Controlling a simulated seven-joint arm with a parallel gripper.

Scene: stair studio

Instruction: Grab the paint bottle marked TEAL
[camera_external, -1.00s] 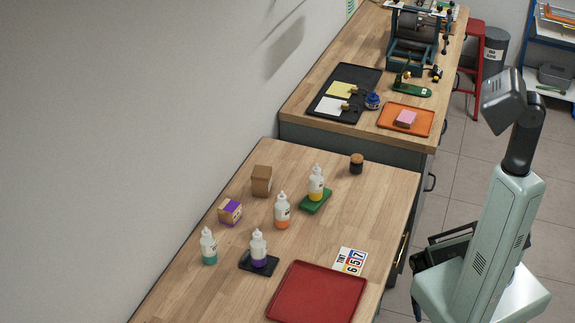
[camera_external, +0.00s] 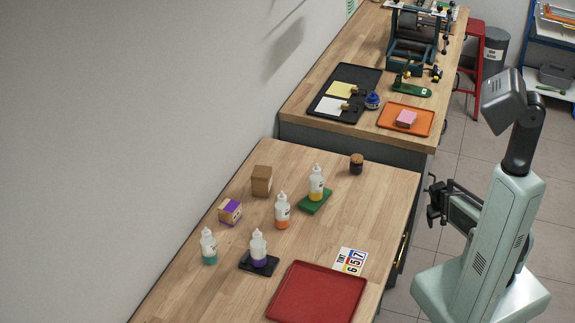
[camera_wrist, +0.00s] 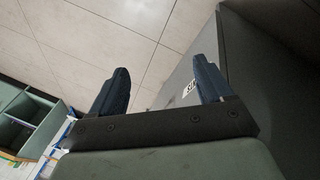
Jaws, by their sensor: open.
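A white bottle with a teal band at its base (camera_external: 209,246) stands upright at the left of the near wooden table in the external view; its label is too small to read. Similar bottles stand to its right: a purple one (camera_external: 258,248) on a dark pad, an orange one (camera_external: 282,211) on the wood, and a yellow one (camera_external: 316,183) on a green pad. My gripper (camera_external: 434,204) is off the table's right side, well away from the bottles. In the wrist view my gripper (camera_wrist: 160,90) has its two fingers apart with nothing between them.
A red tray (camera_external: 318,296) lies at the table's front right beside a number card (camera_external: 350,262). A brown box (camera_external: 262,181), a purple-and-tan box (camera_external: 230,211) and a dark jar (camera_external: 357,163) stand farther back.

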